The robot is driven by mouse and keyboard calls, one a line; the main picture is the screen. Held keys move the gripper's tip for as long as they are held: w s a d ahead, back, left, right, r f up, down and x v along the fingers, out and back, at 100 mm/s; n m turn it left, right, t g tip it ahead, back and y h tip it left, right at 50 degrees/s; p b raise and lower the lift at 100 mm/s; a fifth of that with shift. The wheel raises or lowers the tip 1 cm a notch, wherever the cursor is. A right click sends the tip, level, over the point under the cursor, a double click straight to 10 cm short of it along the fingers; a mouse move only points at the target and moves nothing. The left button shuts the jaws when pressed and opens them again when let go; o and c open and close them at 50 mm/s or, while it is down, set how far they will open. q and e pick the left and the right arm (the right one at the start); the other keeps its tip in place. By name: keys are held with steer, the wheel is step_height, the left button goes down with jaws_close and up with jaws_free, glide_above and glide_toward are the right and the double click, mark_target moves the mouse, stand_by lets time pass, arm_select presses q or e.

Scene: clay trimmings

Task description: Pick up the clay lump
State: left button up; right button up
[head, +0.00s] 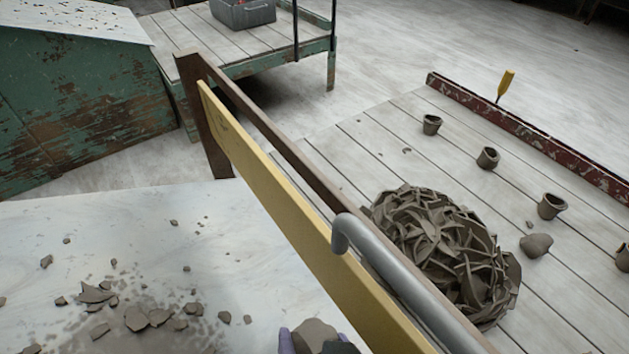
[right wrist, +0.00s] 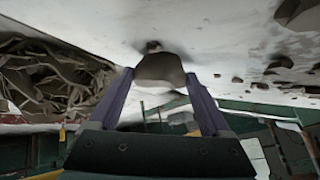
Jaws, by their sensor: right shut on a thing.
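A grey-brown clay lump (head: 316,333) is at the bottom edge of the head view, over the pale marble-like tabletop (head: 250,275). My right gripper (head: 314,342) has its purple fingers on either side of it, shut on it; the picture's edge cuts the gripper off. In the right wrist view the lump (right wrist: 160,70) sits between the fingertips of the gripper (right wrist: 159,77), close to the pale surface. I cannot tell whether it touches that surface. My left gripper is not in view.
A yellow board (head: 270,205) and a grey pipe (head: 400,285) run along the tabletop's right side. Beyond are a heap of clay trimmings (head: 440,240), small pots (head: 488,157) and another lump (head: 537,245) on planks. Flat clay scraps (head: 136,317) lie at the left.

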steer(key=c, duration=0.4)
steer(key=shift+r, duration=0.1)
